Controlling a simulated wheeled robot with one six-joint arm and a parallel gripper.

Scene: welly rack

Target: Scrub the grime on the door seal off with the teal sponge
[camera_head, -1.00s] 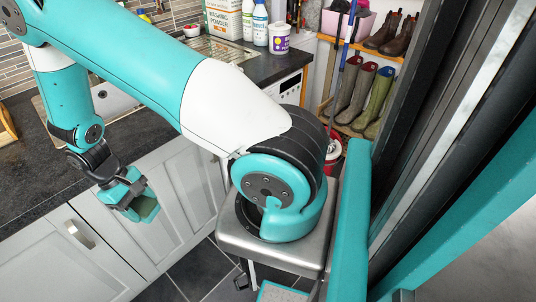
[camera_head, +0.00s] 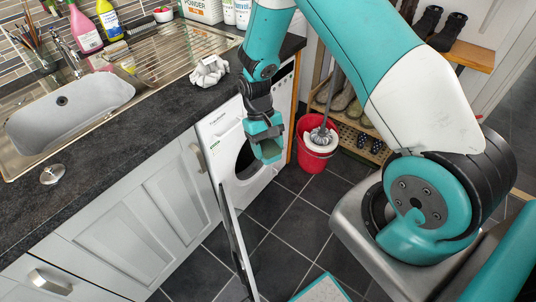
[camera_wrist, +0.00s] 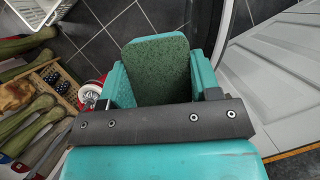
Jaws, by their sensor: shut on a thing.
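My gripper (camera_head: 264,128) is shut on the teal sponge (camera_head: 268,151), in front of the white washing machine (camera_head: 222,122). In the wrist view the sponge (camera_wrist: 157,70) shows a dark green scouring face with a teal edge, between the two teal fingers of my gripper (camera_wrist: 160,85). The machine's round dark opening (camera_head: 244,160) is partly visible just left of and behind the sponge. I cannot make out the door seal's grime in either view, nor whether the sponge touches the machine.
A thin panel (camera_head: 236,240), seen nearly edge-on, stands out over the dark tiled floor (camera_head: 285,225). A red bucket with a mop (camera_head: 316,158) stands right of the machine, by a boot rack (camera_head: 370,148). A worktop with a sink (camera_head: 68,112) runs along the left.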

